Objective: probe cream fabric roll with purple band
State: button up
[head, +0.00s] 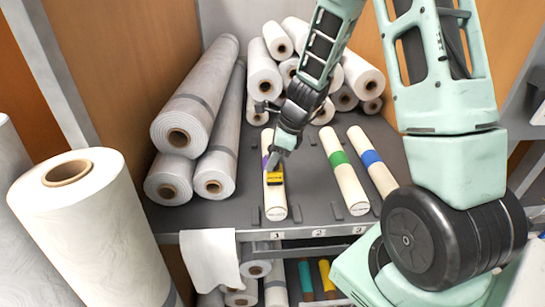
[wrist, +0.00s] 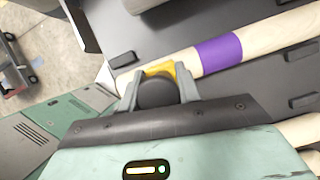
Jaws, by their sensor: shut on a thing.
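The cream fabric roll with the purple band (head: 275,204) lies lengthwise on the grey shelf in slot 1, left of the other banded rolls. Its purple band (wrist: 218,53) shows clearly in the wrist view, to the right of my gripper. My gripper (head: 273,163) is shut on a yellow and black probe (head: 275,178), also seen between the fingers in the wrist view (wrist: 158,92). The probe is over the roll, on the front side of the band. Its tip is hidden, so I cannot tell whether it touches.
A roll with a green band (head: 338,158) and one with a blue band (head: 371,158) lie to the right. Large grey rolls (head: 196,110) are stacked at left, and white rolls (head: 264,78) are piled behind. A big white roll (head: 90,220) stands in the left foreground.

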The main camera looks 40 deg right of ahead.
jog(key=shift+r+p, duration=3.1)
jog(key=shift+r, duration=0.4)
jog(key=shift+f, duration=0.1)
